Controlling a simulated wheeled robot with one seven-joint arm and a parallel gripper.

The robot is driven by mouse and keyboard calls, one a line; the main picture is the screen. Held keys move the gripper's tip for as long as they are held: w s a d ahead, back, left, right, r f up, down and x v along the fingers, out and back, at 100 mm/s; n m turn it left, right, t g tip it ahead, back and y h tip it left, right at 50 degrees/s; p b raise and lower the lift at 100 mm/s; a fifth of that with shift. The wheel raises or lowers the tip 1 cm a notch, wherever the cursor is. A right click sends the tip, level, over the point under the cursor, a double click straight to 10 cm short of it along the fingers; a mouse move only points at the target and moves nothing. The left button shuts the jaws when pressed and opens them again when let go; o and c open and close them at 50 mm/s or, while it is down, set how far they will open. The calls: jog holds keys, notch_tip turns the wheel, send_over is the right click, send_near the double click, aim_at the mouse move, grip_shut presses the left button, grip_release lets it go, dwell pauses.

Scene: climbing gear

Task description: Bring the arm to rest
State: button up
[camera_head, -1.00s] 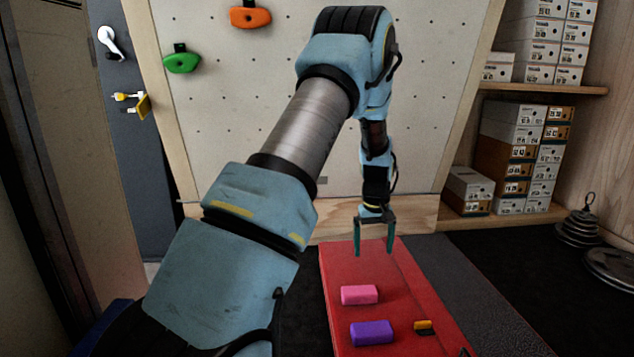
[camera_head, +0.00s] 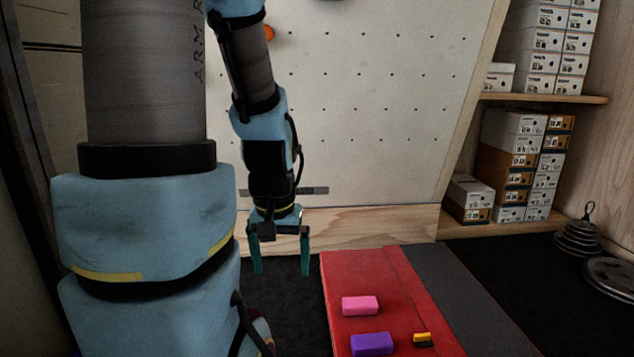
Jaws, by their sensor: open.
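My gripper (camera_head: 281,262) hangs pointing down, left of the red mat (camera_head: 350,268). Its two teal fingers are apart with nothing between them. It appears in front of the wooden base board of the climbing wall. My arm fills the left part of the view and hides much of what is behind it.
A pink block (camera_head: 360,305), a purple block (camera_head: 372,344) and a small yellow and black item (camera_head: 423,340) lie on the red mat. A climbing wall (camera_head: 370,110) stands behind. Shelves with shoe boxes (camera_head: 520,165) and stacked weight plates (camera_head: 580,238) are at the right.

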notch_tip(320, 180, up, 35)
jog(key=p, duration=3.4)
jog(key=shift+r, duration=0.15)
jog(key=shift+s+r, duration=0.2)
jog(key=shift+s, duration=0.1)
